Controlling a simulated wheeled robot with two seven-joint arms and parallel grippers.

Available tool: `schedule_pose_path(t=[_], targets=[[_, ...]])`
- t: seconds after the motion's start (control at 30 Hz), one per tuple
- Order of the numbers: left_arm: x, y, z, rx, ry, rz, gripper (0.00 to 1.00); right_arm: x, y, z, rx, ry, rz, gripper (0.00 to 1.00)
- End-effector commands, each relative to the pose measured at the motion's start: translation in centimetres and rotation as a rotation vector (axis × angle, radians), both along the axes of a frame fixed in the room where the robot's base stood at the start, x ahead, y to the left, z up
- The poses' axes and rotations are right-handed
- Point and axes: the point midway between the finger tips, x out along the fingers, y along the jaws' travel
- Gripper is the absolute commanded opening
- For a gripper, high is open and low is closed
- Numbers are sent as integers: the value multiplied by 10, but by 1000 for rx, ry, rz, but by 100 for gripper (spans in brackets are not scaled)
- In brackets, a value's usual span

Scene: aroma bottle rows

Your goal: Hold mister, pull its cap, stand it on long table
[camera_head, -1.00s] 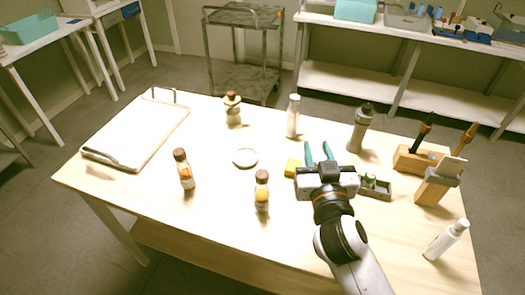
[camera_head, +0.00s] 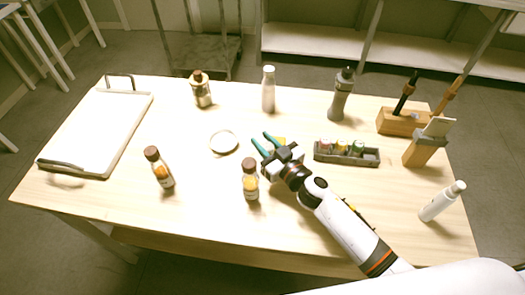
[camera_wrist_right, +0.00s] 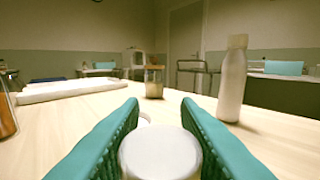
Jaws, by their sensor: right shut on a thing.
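My right gripper (camera_head: 265,144) is low over the middle of the long table (camera_head: 200,215), its teal fingers pointing toward the white dish. In the right wrist view the fingers (camera_wrist_right: 160,125) are shut on a pale, round-topped cylinder (camera_wrist_right: 160,155). Its lower part is hidden, and I cannot tell whether it is a cap. My left gripper is not in view.
Brown-capped bottles (camera_head: 250,180) (camera_head: 160,168) stand at the front, and a jar (camera_head: 202,90) at the back. A dish (camera_head: 223,141), white tray (camera_head: 95,130), grey bottle (camera_head: 341,95), small rack (camera_head: 346,153) and wooden blocks (camera_head: 400,121) occupy other spots. The front middle is clear.

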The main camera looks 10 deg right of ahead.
Motion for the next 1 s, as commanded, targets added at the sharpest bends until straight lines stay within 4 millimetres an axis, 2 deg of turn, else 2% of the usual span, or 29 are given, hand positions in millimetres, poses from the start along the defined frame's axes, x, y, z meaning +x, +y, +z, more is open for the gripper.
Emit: schedule_pose_path(t=[0.03, 0.1, 0.2, 0.63, 0.67, 0.77, 0.8, 1.0], targets=[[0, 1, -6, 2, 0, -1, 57, 0, 0, -12, 1, 5, -3, 2], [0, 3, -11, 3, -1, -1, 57, 0, 0, -23, 2, 5, -3, 2], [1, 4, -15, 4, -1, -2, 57, 0, 0, -33, 2, 3, -2, 2], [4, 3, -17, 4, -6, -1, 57, 0, 0, -38, 0, 2, -1, 2], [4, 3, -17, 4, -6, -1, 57, 0, 0, -38, 0, 2, -1, 31], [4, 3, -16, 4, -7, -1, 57, 0, 0, -37, 0, 2, -1, 47], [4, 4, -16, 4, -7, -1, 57, 0, 0, -37, 0, 2, -1, 51], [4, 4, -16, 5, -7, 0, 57, 0, 0, -36, -1, 2, -1, 51]])
